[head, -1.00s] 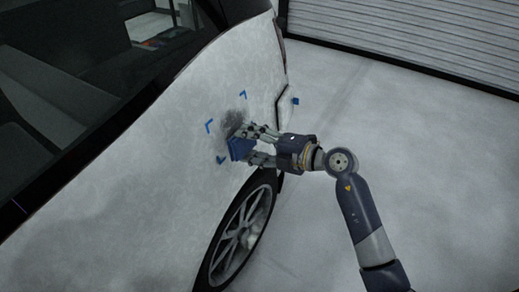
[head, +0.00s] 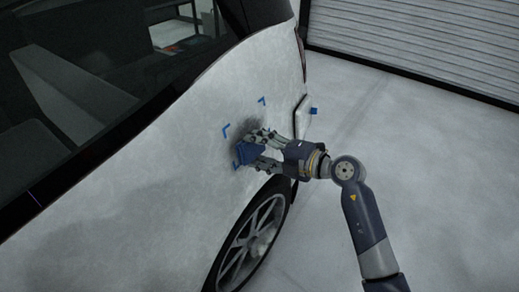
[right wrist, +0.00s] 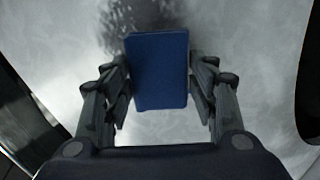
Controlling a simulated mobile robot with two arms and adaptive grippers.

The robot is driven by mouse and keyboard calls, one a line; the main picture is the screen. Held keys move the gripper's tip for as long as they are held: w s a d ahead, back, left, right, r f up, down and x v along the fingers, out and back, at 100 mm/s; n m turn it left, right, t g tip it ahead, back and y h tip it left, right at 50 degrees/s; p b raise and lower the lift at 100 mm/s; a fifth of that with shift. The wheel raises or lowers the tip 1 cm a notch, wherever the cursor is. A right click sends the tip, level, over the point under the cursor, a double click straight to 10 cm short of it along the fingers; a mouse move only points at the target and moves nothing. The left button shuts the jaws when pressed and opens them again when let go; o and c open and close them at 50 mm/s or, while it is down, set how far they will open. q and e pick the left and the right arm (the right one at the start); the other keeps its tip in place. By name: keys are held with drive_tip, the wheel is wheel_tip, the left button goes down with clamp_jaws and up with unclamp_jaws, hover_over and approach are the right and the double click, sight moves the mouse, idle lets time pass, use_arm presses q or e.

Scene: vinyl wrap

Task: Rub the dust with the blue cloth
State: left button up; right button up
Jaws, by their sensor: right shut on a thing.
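The blue cloth (head: 246,151) is a folded pad. It also shows in the right wrist view (right wrist: 159,72) between the fingers. My right gripper (head: 257,151) is shut on the cloth and holds it at the car's side panel, at the lower edge of the dust. Whether the cloth touches the panel I cannot tell. The dust (head: 250,124) is a dark grey smudge on the pale panel, among blue corner marks, and is partly hidden by the cloth and fingers. In the right wrist view the dust (right wrist: 140,15) lies beyond the cloth's top edge. My left gripper is not in view.
The car's pale side (head: 130,190) fills the left, with dark windows above. A rear wheel (head: 250,238) sits just below the gripper. The grey floor (head: 430,160) to the right is clear, up to a shutter door (head: 430,40).

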drive_tip(key=shift+x, duration=0.85)
